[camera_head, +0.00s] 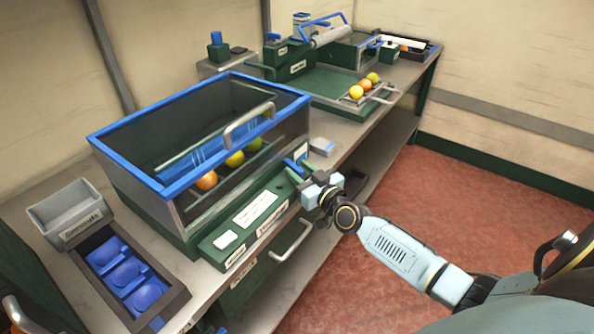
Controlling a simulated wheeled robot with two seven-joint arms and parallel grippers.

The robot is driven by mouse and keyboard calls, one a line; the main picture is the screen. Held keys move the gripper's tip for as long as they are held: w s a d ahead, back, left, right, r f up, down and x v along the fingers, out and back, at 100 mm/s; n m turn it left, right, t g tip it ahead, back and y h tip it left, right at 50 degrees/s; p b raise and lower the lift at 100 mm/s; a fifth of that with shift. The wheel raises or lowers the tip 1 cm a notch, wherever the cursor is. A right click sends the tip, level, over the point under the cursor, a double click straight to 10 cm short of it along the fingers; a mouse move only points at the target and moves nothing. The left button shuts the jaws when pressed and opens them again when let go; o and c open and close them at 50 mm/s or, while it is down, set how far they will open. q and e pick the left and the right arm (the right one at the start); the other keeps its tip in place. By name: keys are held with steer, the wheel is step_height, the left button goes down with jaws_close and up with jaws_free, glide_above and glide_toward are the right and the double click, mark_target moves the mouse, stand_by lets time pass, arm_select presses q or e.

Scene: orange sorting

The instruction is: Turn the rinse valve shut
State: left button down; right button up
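A blue lever-like part (295,166) stands at the right end of the green front panel (222,236) of the glass-walled tank. My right gripper (312,190) is at the right end of the panel, just in front of the blue lever. Whether it touches the lever is unclear. Its fingers are small and partly hidden, so its opening does not show. My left gripper is not in view.
The tank (140,190) has a blue rim and a metal handle, with several fruits inside. A grey bin (68,212) and a tray with blue cups (125,272) sit at the left. More fruits (365,84) lie farther back. Red floor (480,190) is open at right.

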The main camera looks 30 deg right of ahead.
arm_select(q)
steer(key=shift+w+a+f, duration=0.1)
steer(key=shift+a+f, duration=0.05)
arm_select(e)
steer(key=shift+w, duration=0.75)
steer(key=shift+a, duration=0.1)
steer(key=shift+c, duration=0.3)
